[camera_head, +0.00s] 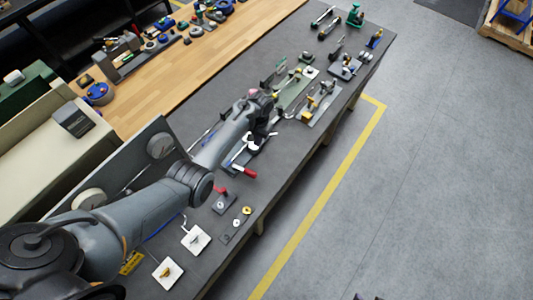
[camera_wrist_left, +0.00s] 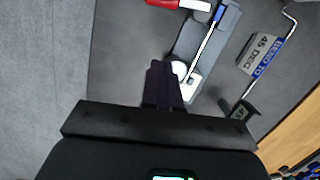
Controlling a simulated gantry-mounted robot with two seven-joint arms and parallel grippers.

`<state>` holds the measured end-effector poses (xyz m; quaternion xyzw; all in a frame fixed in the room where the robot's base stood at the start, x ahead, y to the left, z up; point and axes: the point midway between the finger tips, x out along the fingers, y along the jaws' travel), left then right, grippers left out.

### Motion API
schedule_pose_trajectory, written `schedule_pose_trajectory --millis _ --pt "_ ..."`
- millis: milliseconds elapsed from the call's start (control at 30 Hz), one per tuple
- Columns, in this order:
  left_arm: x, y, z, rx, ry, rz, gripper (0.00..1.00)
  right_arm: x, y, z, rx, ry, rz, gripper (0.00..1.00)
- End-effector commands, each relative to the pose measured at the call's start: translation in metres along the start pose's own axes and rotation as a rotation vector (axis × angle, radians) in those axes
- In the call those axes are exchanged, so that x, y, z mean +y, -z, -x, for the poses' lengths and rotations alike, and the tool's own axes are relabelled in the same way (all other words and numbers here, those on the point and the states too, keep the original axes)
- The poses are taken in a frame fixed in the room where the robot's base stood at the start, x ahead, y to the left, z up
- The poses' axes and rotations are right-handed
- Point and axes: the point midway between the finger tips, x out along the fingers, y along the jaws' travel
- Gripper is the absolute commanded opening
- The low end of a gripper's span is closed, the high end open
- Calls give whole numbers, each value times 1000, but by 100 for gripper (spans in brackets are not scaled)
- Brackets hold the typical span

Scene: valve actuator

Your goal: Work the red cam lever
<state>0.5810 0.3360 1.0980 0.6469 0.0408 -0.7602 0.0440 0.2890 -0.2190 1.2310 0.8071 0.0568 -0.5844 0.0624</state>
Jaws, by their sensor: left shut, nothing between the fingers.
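A red handle with a white collar (camera_head: 245,172) lies near the bench's front edge; a red and white handle also shows at the top of the left wrist view (camera_wrist_left: 165,3). A smaller red lever (camera_head: 221,190) stands on a small dark plate below it. I cannot tell which one is the cam lever. My left gripper (camera_head: 266,136) is over the bench beyond both red parts. In the left wrist view its fingers (camera_wrist_left: 162,85) are shut and empty, beside a grey block with a white base (camera_wrist_left: 190,85). The fingers partly hide a round white part.
A blue and white label reading 45 DEG (camera_wrist_left: 262,52) and a bent rod (camera_wrist_left: 290,20) are right of the block. Two white plates (camera_head: 196,239) lie on the near bench. Fixtures with yellow parts (camera_head: 318,104) stand farther along.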

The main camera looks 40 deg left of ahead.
Motion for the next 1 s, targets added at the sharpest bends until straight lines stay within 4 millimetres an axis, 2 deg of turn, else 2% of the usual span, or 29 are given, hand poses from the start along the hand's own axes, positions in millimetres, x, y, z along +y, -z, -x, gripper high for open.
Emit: schedule_pose_trajectory --millis 167,500,767,800,1000 --pt "5 -4 -11 -36 -12 29 0 -1 -3 -9 0 3 -3 43" --pt "6 -4 -67 -33 -11 27 0 -3 -18 -53 -4 4 -3 43" --pt "6 -6 -105 -31 -11 25 0 -3 -28 -83 -6 1 1 43" --pt "6 -14 -98 -33 -10 26 0 -3 -25 -70 -12 0 2 43" --pt "6 -32 -112 -32 -10 26 0 -1 -21 -60 -2 -3 6 43"
